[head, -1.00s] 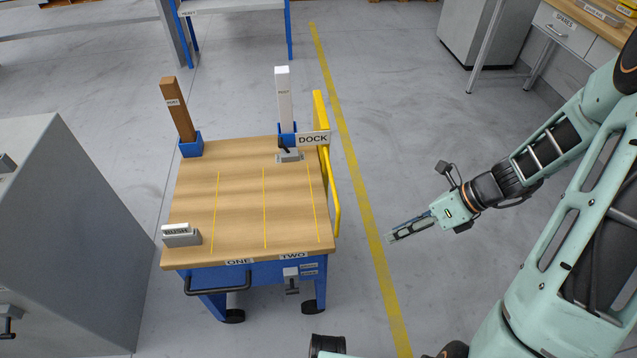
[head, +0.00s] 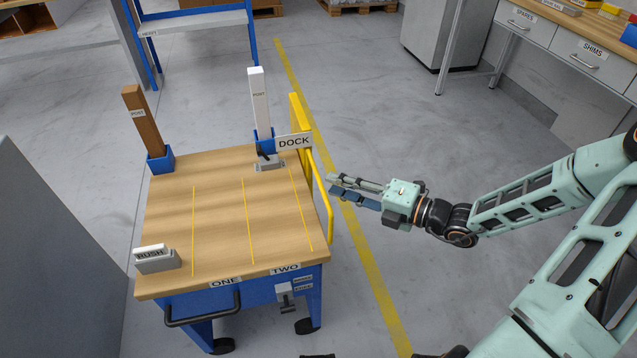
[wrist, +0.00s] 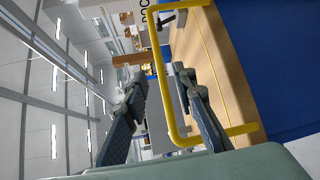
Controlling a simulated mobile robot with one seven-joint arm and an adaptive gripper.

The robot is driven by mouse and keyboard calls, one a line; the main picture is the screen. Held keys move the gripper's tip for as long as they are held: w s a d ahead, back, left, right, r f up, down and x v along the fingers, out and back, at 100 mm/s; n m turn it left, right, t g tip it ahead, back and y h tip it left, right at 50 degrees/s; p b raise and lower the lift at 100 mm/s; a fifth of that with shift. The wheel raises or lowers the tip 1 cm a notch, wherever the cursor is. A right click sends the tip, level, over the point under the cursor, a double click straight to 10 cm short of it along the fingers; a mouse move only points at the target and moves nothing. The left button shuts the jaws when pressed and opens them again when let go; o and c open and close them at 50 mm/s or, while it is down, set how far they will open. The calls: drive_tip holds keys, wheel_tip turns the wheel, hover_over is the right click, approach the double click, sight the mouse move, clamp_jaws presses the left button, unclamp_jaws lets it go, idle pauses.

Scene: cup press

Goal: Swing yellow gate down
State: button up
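The yellow gate (head: 322,193) stands raised along the right edge of the wooden-topped cart, with a wider yellow upright at its far end. My gripper (head: 332,187) is just to the right of the gate, pointing left towards it. In the wrist view, my gripper (wrist: 157,76) has its two fingers spread apart, with nothing held. The gate's yellow rail (wrist: 160,75) shows between the fingers and bends right behind the right-hand finger. I cannot tell whether rail and fingers touch.
The cart top (head: 220,220) carries a brown post (head: 140,120), a white post (head: 258,100), a BUSH block (head: 155,259) and a DOCK sign (head: 294,142). A grey cabinet (head: 50,265) stands at left. The floor right of the cart is open.

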sight(319, 178)
drive_tip(key=b+x, duration=0.1)
drive_tip(key=x, duration=0.4)
drive_tip(key=shift+w+a, duration=0.1)
drive_tip(key=shift+a, duration=0.2)
clamp_jaws()
